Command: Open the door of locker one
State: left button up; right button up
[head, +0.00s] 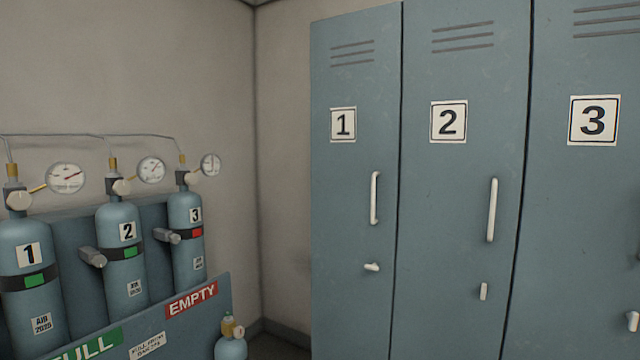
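The door of locker one (350,240) is the leftmost of three blue-grey locker doors in the head view, with a "1" label (343,125). It looks shut. A white vertical bar handle (374,198) is on its right side. Below the handle a small white latch (372,267) points sideways, roughly level, while the latch on locker two (484,291) is upright. Neither of my grippers shows in this view.
Locker two (455,210) and locker three (585,220) stand to the right, both shut. At the left, cylinders "1" (30,280), "2" (120,267) and "3" (187,240) stand in a rack (215,305) with gauges. A smaller cylinder (230,345) stands near locker one.

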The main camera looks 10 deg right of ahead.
aim_at(356, 67)
jog(key=u, duration=0.1)
jog(key=i, duration=0.7)
jog(key=z, duration=0.8)
jog(key=i, duration=0.45)
jog(key=z, duration=0.55)
